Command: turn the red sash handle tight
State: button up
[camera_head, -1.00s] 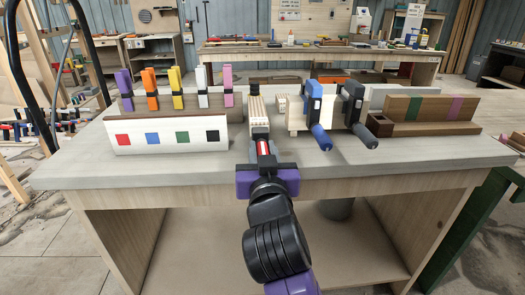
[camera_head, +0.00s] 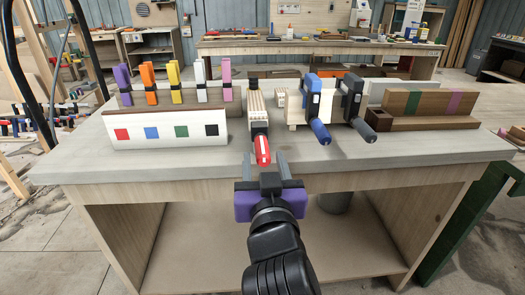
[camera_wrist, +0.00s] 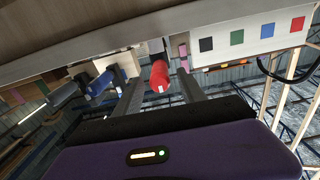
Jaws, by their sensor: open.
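The red sash handle (camera_head: 262,151) points out toward me from a clamp at the middle of the workbench, in front of a stack of light wood strips (camera_head: 257,108). My gripper (camera_head: 265,163) is open, its two grey fingers pointing at the handle from the front, one to each side. In the wrist view the red handle (camera_wrist: 160,77) shows between and just beyond the fingertips, with a pale stripe along it. The fingers look apart from it. The clamp's far end is partly hidden behind the wood.
To the right, a blue-handled clamp (camera_head: 320,131) and a black-handled clamp (camera_head: 366,129) stand close by. To the left is a white board with colored squares (camera_head: 167,131), with several colored clamps behind it. The bench top (camera_head: 425,158) is clear at front right.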

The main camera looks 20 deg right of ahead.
jog(key=shift+s+a, duration=0.2)
jog(key=shift+s, duration=0.5)
jog(key=v, duration=0.9)
dwell(0.5)
